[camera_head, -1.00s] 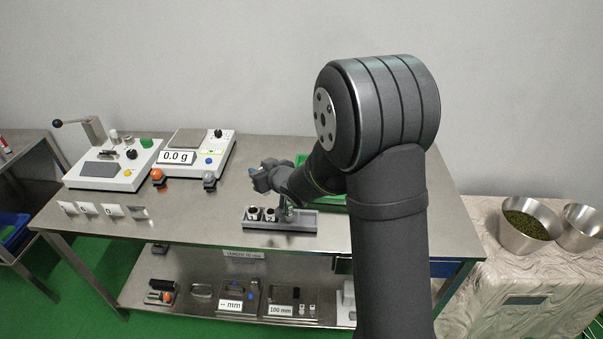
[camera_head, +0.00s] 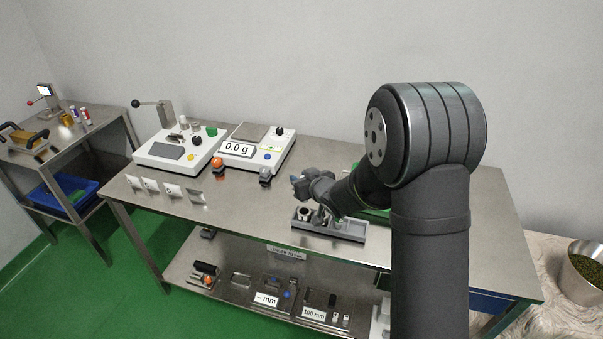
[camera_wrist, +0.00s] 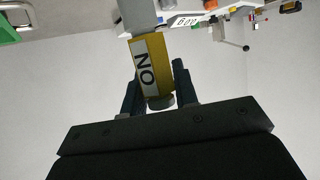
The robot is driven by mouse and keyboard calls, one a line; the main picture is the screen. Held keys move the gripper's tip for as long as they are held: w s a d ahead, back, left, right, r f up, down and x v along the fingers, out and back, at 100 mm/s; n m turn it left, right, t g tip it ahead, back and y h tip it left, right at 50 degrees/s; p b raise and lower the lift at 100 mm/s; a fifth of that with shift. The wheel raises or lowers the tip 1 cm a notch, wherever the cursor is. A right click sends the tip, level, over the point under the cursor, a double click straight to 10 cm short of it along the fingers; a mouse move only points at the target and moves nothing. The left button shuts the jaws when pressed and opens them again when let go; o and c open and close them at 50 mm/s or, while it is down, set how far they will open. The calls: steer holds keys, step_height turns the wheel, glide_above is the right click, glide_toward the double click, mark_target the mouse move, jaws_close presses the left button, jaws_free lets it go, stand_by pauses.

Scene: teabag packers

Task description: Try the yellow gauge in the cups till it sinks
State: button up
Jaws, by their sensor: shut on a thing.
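My gripper (camera_wrist: 158,88) is shut on the yellow gauge (camera_wrist: 151,66), which has a white label with black letters and a pale grey cylindrical end. In the head view my gripper (camera_head: 322,214) points down over the left part of a grey tray (camera_head: 348,231). One white-rimmed cup (camera_head: 304,213) with a dark inside stands in the tray just left of my gripper. The gripper covers the spot to the right of this cup. I cannot tell whether the gauge touches a cup.
A scale reading 0.0 g (camera_head: 262,148) and a sealing device (camera_head: 180,148) stand behind and left. An orange-topped knob (camera_head: 217,164) and a grey one (camera_head: 265,175) sit before them. A green container (camera_head: 376,213) is behind the tray.

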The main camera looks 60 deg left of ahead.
steer(key=shift+f, duration=1.6)
steer(key=shift+f, duration=0.25)
stand_by(0.3)
steer(key=shift+f, duration=0.3)
steer(key=shift+f, duration=1.05)
steer(key=o, duration=1.1)
steer(key=v, duration=1.7)
steer(key=shift+d, duration=0.25)
steer(key=shift+a, duration=0.1)
